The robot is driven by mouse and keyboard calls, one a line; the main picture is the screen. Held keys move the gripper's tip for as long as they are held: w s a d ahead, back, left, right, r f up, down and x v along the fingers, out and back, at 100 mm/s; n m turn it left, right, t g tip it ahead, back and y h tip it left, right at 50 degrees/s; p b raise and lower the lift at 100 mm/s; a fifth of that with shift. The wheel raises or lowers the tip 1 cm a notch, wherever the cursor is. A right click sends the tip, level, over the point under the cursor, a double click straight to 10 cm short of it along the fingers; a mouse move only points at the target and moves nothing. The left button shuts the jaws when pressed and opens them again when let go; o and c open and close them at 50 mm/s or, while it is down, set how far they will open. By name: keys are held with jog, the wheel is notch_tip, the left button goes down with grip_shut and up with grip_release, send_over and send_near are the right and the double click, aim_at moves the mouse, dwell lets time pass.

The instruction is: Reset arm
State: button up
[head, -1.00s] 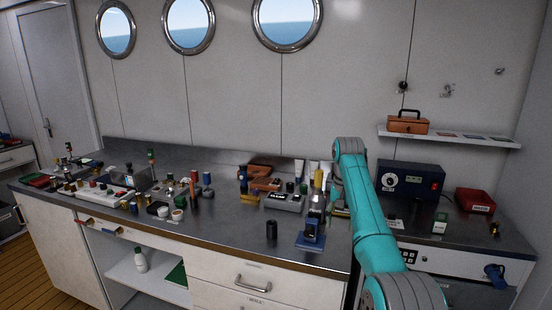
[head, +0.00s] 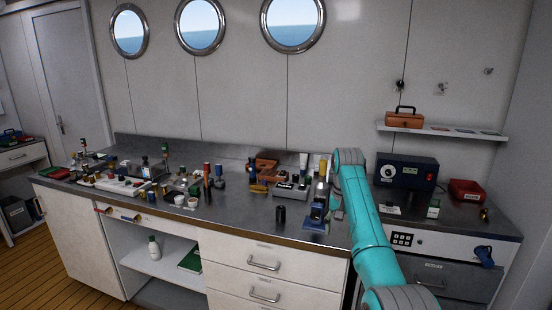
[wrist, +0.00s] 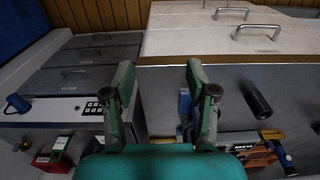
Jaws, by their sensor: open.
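My teal arm (head: 368,235) reaches over the right part of the metal counter (head: 245,222) in the head view. My gripper (wrist: 160,88) shows in the wrist view with its two green fingers wide apart and nothing between them. It is above the counter's front edge, with the drawer fronts showing past the fingertips.
A black cylinder (head: 281,214) and a blue stand (head: 316,215) are near the counter's front edge, close to my arm. Several small items crowd the left.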

jog(key=s+f+t, duration=0.2)
jog(key=s+f, duration=0.1)
jog(key=f, duration=1.1)
jog(key=s+f+t, duration=0.1)
jog(key=s+f, duration=0.3)
jog(key=f, duration=1.1)
jog(key=s+f+n+t, duration=0.1)
jog(key=s+f+t, duration=0.1)
jog(key=s+f, duration=0.7)
jog(key=s+f+n+t, duration=0.15)
jog(key=s+f, duration=0.45)
jog(key=s, duration=0.6)
jog(key=s+r+t, duration=0.2)
jog(key=s+r, duration=0.1)
jog(key=s, duration=0.9)
jog(key=s+r+t, duration=0.2)
jog(key=s+r, duration=0.1)
jog(key=s, duration=1)
jog(key=s+r+t, duration=0.2)
jog(key=s+r, duration=0.6)
jog(key=r, duration=0.3)
jog(key=s+r+n+t, duration=0.1)
jog(key=s+r+t, duration=0.1)
jog(key=s+r, duration=0.6)
notch_tip(320, 180, up, 4)
jog(key=shift+a+r, duration=0.1)
jog(key=shift+a, duration=0.25)
